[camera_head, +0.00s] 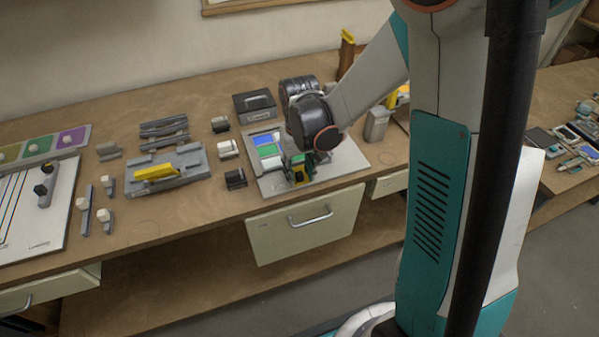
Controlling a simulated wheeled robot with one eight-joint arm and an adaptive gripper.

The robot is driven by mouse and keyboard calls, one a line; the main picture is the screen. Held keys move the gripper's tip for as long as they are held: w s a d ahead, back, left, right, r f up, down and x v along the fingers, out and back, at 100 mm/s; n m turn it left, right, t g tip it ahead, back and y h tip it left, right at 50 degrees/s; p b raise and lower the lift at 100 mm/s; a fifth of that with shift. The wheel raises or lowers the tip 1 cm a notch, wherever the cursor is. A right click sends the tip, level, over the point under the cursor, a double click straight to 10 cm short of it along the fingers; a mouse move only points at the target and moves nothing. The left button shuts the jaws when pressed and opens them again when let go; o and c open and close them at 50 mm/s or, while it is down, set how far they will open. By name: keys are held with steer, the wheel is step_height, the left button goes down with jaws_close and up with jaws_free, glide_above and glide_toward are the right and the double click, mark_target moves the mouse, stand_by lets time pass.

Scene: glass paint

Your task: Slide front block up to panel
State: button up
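A small panel with white, green and blue fields (268,150) lies on a light grey board (345,160) on the workbench. My gripper (298,176) points down over the board, just right of the panel's near part. I cannot tell whether these are finger parts or a block, nor whether the fingers are open or shut. Any block at the panel's front edge is partly hidden by my gripper. A black block (236,179) and a white block (228,149) stand on the bench left of the board.
A grey fixture with a yellow bar (157,172) stands farther left. A dark box (254,106) stands behind the board, and a grey container (377,123) stands at its right. A drawer (306,223) sits below the bench edge. Bare bench lies in front of the fixture.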

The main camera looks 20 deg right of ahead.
steer(key=shift+c, duration=0.3)
jaws_close()
steer(key=shift+w, duration=1.4)
steer(key=shift+o, duration=0.3)
jaws_free()
